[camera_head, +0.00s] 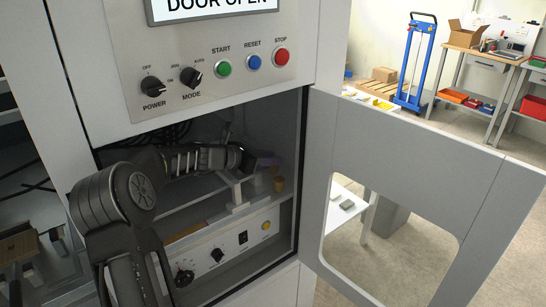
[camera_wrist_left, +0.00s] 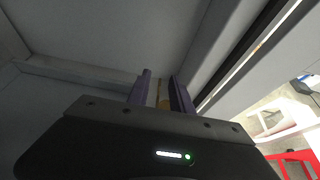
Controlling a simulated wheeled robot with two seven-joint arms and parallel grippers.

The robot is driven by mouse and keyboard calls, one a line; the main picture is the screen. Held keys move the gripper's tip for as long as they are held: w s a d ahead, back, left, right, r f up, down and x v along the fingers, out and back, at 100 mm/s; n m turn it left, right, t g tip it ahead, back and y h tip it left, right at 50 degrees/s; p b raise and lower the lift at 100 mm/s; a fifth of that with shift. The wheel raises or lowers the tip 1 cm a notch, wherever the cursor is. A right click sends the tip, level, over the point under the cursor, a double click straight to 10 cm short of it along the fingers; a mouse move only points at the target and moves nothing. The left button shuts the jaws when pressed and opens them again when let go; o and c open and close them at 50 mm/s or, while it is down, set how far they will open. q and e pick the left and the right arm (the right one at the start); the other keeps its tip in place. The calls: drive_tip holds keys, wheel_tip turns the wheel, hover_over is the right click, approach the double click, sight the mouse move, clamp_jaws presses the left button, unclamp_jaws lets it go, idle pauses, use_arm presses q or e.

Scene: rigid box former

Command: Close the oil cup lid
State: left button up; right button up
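My left arm reaches in from the left through the open door of the machine cabinet. My left gripper (camera_head: 267,161), with purple fingers, is inside near the right wall. Just below it is a small brass-coloured cup (camera_head: 279,184), which looks like the oil cup. Its lid cannot be told apart from the gripper and the shadow. In the left wrist view the two fingers (camera_wrist_left: 161,80) stand apart, and a brass-coloured part (camera_wrist_left: 164,94) shows between and beyond them. Contact cannot be told. My right gripper is in neither view.
The cabinet door (camera_head: 325,150) with a window stands open to the right. A white bracket (camera_head: 236,190) stands below my forearm. A lower panel (camera_head: 225,252) carries knobs. Above the opening is a control panel (camera_head: 210,60) with buttons and a display reading DOOR OPEN.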

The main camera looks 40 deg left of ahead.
use_arm(q)
drive_tip(key=shift+w+d+f, duration=0.2)
drive_tip(key=shift+w, duration=0.35)
clamp_jaws()
